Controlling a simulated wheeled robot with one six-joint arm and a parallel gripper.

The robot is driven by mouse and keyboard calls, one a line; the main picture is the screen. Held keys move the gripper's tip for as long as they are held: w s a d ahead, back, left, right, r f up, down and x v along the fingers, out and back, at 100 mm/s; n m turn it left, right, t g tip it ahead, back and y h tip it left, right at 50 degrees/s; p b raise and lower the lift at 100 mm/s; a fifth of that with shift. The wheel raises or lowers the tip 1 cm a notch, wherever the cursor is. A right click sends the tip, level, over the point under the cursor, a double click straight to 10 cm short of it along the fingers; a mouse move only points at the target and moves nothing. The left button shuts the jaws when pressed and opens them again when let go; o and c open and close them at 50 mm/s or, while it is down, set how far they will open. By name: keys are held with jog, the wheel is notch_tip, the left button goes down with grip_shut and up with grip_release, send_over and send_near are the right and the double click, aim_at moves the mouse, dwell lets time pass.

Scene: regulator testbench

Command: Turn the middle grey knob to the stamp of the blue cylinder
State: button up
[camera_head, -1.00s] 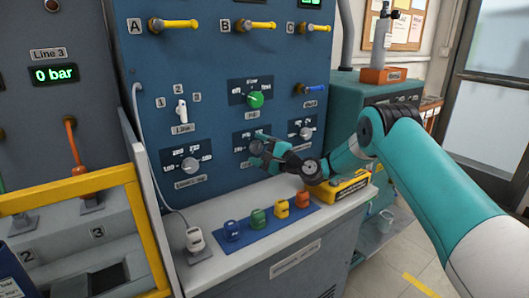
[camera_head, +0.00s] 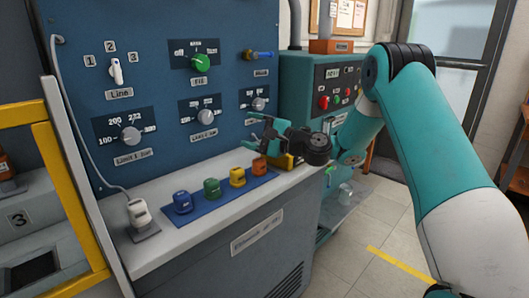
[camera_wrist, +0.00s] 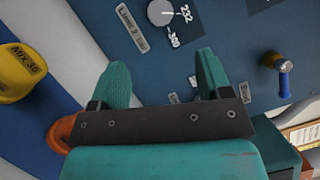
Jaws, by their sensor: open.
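The middle grey knob (camera_head: 205,117) is on the blue panel, between a left grey knob (camera_head: 130,137) and a right grey knob (camera_head: 258,104). A grey knob by the marks 232 and 300 shows at the top of the wrist view (camera_wrist: 160,12); its plate appears to read Limit 2. Its pointer is too small to read surely. My gripper (camera_head: 259,131) is open and empty, right of and below the middle knob, apart from it; its fingers also show in the wrist view (camera_wrist: 163,62). A small blue body (camera_head: 183,202) stands on the bench, its label unreadable.
The blue mat (camera_head: 212,213) also bears green (camera_head: 211,188), yellow (camera_head: 237,178) and orange (camera_head: 259,167) bodies, below my gripper. A blue-handled valve (camera_head: 260,55) sticks out at the panel's upper right. A yellow frame (camera_head: 70,190) stands at the left.

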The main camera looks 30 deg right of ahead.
jog(key=b+v, duration=0.2)
jog(key=b, duration=0.1)
jog(key=shift+s+d+f+b, duration=0.2)
jog(key=shift+s+f+b, duration=0.05)
jog(key=shift+f+b, duration=0.1)
jog(key=shift+s+d+r+b, duration=0.15)
jog(key=shift+s+d+b, duration=0.15)
jog(key=shift+s+b, duration=0.2)
